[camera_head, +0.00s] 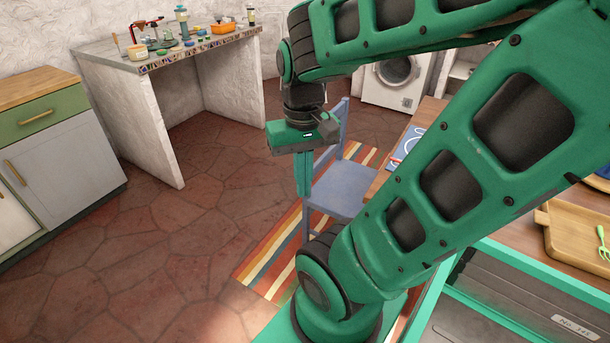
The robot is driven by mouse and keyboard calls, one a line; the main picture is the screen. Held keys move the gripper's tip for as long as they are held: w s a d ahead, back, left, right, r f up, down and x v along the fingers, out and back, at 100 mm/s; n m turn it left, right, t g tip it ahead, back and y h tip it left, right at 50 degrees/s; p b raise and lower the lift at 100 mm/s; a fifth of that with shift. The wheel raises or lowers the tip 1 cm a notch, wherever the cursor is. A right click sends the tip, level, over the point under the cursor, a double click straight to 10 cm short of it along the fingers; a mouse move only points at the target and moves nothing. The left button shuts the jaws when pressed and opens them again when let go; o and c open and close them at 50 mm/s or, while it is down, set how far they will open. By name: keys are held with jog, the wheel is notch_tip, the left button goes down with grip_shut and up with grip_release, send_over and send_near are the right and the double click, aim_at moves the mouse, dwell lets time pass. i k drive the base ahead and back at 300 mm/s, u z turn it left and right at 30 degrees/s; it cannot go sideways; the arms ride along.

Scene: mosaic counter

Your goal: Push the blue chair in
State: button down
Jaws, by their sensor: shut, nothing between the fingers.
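The blue chair (343,189) stands on a striped rug to the left of a wooden table (430,107). Its seat's right side meets the table edge in the picture, and part of the chair is hidden behind my arm. Its backrest is partly covered by my gripper. My gripper (303,190) points down, its green fingers together and empty. The fingers overlap the seat's left side and backrest in the view; I cannot tell whether they touch the chair.
The striped rug (262,272) lies under the chair. A mosaic-edged counter (160,62) with several small items stands at the back left. A cabinet (62,160) is at the left. A tray (575,240) lies on the table. The stone floor at left is clear.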

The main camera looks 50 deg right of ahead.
aim_at(338, 193)
jog(key=i, duration=3.3)
jog(key=z, duration=2.8)
